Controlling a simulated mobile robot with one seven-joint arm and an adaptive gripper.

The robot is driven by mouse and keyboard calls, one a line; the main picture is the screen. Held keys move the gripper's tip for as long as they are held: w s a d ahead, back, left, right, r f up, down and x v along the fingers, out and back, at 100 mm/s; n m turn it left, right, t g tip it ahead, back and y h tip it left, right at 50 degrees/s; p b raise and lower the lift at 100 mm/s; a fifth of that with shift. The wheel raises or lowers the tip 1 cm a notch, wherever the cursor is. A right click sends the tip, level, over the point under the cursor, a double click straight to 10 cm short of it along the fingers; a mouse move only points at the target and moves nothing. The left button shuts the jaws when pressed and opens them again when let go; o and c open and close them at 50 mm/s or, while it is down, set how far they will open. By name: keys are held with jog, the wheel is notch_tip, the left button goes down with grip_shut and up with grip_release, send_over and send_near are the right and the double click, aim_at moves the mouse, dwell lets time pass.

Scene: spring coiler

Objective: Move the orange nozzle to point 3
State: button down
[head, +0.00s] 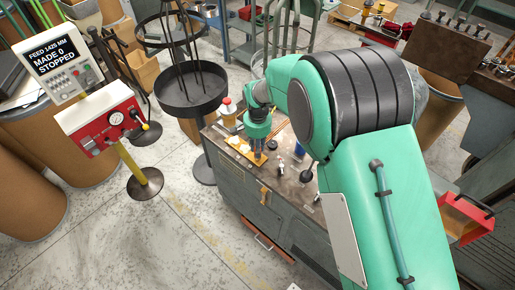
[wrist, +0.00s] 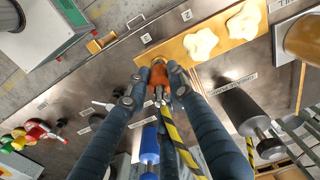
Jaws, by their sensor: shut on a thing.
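The orange nozzle (wrist: 158,75) is between the fingertips of my gripper (wrist: 160,90) in the wrist view, and the gripper is shut on it. The nozzle is over the edge of a wooden board on the grey bench top. I cannot tell whether the nozzle touches the surface. In the head view my gripper (head: 258,150) points down at the bench, and the nozzle is mostly hidden by the fingers.
The wooden board (wrist: 176,50) carries white crumpled pieces. A blue-handled tool (wrist: 149,145), a yellow-black striped strip (wrist: 181,150) and a dark cylinder (wrist: 238,105) lie close to my fingers. Red and green fittings (wrist: 35,132) are at lower left. A black tray stand (head: 190,90) stands beside the bench.

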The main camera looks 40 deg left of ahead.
jog(key=shift+f, duration=0.1)
jog(key=c, duration=1.4)
grip_release()
jog(key=shift+c, duration=0.2)
notch_tip(320, 180, up, 12)
notch_tip(320, 180, up, 6)
jog(key=p, duration=0.4)
notch_tip(320, 180, up, 7)
jog(key=p, duration=0.4)
dwell(0.4)
